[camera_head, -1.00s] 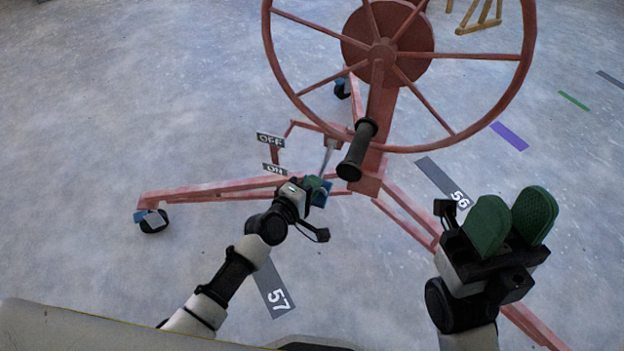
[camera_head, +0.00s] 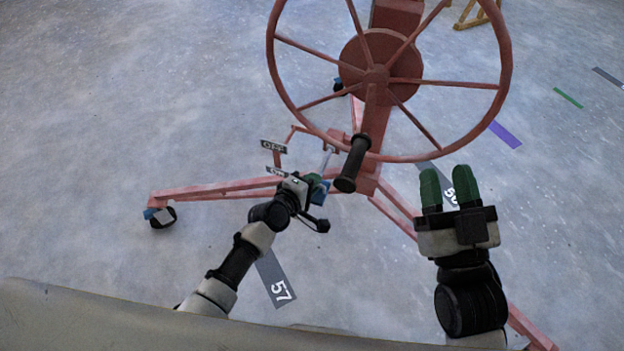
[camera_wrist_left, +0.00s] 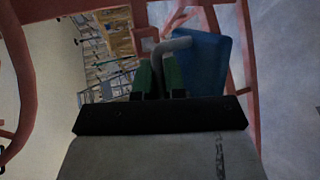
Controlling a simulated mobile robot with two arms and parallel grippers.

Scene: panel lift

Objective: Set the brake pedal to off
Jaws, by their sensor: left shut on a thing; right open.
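The blue brake pedal (camera_head: 322,190) is on a grey lever (camera_head: 327,158) low on the red panel lift (camera_head: 372,120). It sits nearer the height of the ON label (camera_head: 276,173) than of the OFF label (camera_head: 273,146) above. My left gripper (camera_head: 314,181) is at the pedal, shut on it. In the left wrist view, the green fingers (camera_wrist_left: 158,76) are at the bent grey lever, with the blue pedal plate (camera_wrist_left: 203,62) just right of them; the exact contact is hidden. My right gripper (camera_head: 450,188) is open and empty, right of the lift.
The large red wheel (camera_head: 502,84) with its black handle (camera_head: 352,163) stands above and right of the pedal. A red leg (camera_head: 215,191) with a caster (camera_head: 163,217) runs left.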

